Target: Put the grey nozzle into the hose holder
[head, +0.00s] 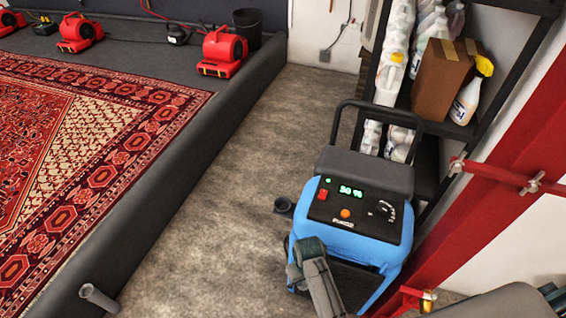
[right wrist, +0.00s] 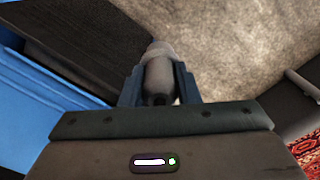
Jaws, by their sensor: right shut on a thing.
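The grey nozzle (right wrist: 158,72) is between the two fingers of my right gripper in the right wrist view, gripped and pointing away from the wrist. In the head view my right gripper (head: 306,258) is in front of the lower left side of the blue machine (head: 340,238), and I cannot make the nozzle out clearly there. A small dark cup (head: 284,207) sticks out at the machine's left side; it looks like the hose holder. It lies above and left of the gripper in the picture, apart from it. My left gripper is not in view.
Bare floor (head: 240,170) lies between rim and machine. A shelf with bottles and a box (head: 447,80) and red posts (head: 520,170) stand at right.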

